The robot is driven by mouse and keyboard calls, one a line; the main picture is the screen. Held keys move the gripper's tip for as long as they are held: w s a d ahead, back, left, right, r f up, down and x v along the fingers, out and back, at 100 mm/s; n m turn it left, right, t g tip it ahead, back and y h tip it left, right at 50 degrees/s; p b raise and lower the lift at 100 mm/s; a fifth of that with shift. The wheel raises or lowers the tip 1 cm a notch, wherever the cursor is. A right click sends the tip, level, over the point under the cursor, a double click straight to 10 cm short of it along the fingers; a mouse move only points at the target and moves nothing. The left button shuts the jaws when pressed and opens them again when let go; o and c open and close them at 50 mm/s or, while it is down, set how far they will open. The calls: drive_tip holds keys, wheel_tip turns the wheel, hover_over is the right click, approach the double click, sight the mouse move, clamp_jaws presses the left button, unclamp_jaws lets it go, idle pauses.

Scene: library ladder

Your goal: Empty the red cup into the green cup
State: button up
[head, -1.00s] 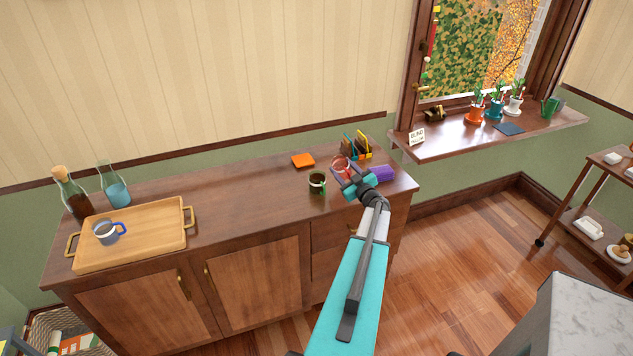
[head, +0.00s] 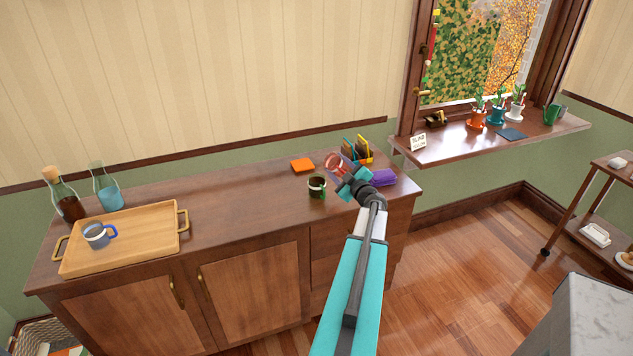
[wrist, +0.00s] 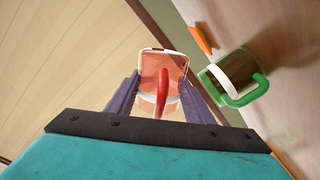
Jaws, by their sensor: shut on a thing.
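The red cup (head: 334,161) is held up in my gripper (head: 345,173), a little above the cabinet top and behind and right of the green cup. In the wrist view the red cup (wrist: 163,88) is a pale, see-through cup with a red handle, between the two purple fingers (wrist: 162,100). The green cup (head: 317,186) stands upright on the cabinet top, dark inside. In the wrist view the green cup (wrist: 236,76) shows its green handle, right of the red cup and apart from it. What the red cup holds cannot be made out.
An orange square (head: 302,164) lies behind the green cup. A holder with upright cards (head: 359,148) and a purple roll (head: 383,177) are close to my gripper. A wooden tray (head: 150,252) with a blue-handled mug (head: 97,235) and two bottles stand at the left. The middle cabinet top is clear.

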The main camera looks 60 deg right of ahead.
drive_tip(key=shift+a+r+n+b, duration=0.15)
drive_tip(key=shift+n+b, duration=0.15)
drive_tip(key=shift+b, duration=0.35)
idle(0.4)
drive_tip(key=shift+f+n+b, duration=0.45)
drive_tip(key=shift+n+b, duration=0.45)
drive_tip(key=shift+b, duration=1.2)
idle(0.4)
drive_tip(key=shift+w+r+n+b, duration=0.1)
drive_tip(key=shift+r+n+b, duration=0.2)
drive_tip(key=shift+n+b, duration=0.85)
drive_tip(key=shift+r+n+b, duration=0.25)
drive_tip(key=shift+n+b, duration=0.1)
drive_tip(key=shift+b, duration=1.5)
idle(1.5)
